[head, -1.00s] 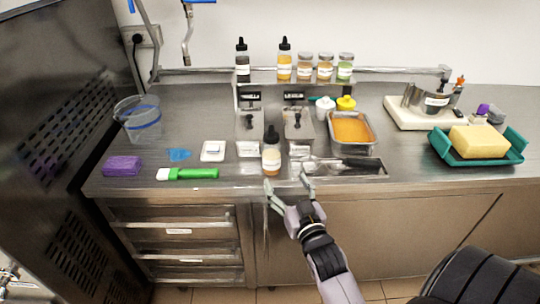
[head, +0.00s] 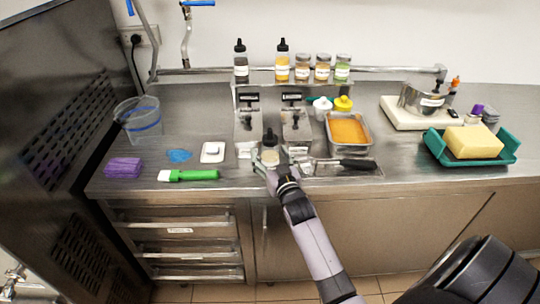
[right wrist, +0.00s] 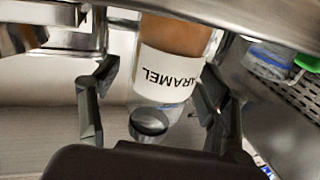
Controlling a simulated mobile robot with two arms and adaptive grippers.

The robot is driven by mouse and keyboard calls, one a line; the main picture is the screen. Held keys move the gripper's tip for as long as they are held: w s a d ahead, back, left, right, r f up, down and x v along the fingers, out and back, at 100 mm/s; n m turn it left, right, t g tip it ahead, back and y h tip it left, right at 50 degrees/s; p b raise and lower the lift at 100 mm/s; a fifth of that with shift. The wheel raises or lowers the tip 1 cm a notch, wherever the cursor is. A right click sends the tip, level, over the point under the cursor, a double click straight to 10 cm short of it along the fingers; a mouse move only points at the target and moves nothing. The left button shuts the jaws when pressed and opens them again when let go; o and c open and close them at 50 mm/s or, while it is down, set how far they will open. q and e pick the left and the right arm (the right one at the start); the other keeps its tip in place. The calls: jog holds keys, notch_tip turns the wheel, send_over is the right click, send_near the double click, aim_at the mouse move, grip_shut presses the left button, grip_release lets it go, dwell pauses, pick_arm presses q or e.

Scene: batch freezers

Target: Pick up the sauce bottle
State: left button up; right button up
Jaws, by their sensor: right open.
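The sauce bottle (head: 270,152) stands upright near the counter's front edge, with a black cap and a pale label. In the right wrist view, the bottle (right wrist: 168,75) shows brown sauce and a label reading CARAMEL, upside down in the picture. My right gripper (head: 271,168) is at the bottle's front side, covering its lower part in the head view. Its open fingers (right wrist: 160,88) stand on either side of the bottle, with gaps visible in the right wrist view. My left gripper is not in view.
A shelf behind holds a dark bottle (head: 241,64), an orange bottle (head: 282,63) and several jars. A green-handled brush (head: 190,175) lies to the left. A black-handled tool (head: 358,164) lies to the right. A pan of orange food (head: 368,146) stands behind it.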

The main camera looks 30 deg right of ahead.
jog(key=shift+c, duration=0.5)
jog(key=shift+r, duration=0.1)
jog(key=c, duration=1.1)
jog(key=shift+c, duration=0.2)
notch_tip(320, 180, up, 20)
jog(key=shift+b, duration=0.3)
